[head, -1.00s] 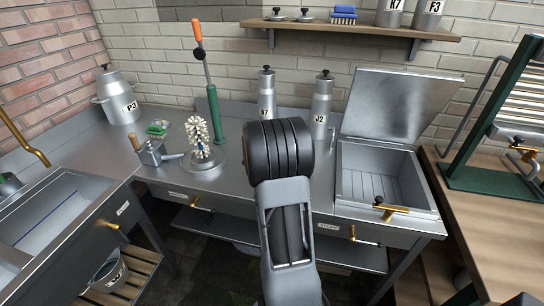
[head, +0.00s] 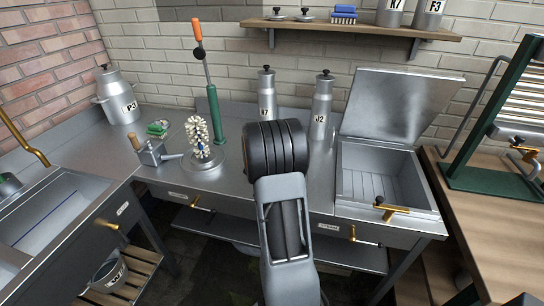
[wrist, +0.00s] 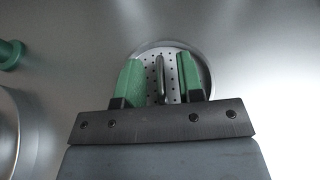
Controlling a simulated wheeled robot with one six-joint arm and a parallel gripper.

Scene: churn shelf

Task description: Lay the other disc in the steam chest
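In the wrist view a round perforated metal disc (wrist: 172,53) lies flat on the steel counter, with a thin grey upright piece (wrist: 160,80) standing over it. My gripper (wrist: 159,72) has its two green fingers apart, one on each side of that piece, with gaps showing on both sides. Whether the piece is fixed to the disc cannot be told. In the head view my arm hides the gripper and this disc. The steam chest (head: 346,192) is the steel box at the right with its lid (head: 400,103) raised; its visible floor looks bare.
Cans (head: 266,97) and (head: 322,108) stand behind my arm. A green lever tool (head: 215,113), a white brush (head: 198,133) and a small metal box (head: 152,154) stand to the left. A wall shelf (head: 350,29) is above, and a green rack (head: 490,178) stands at the right.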

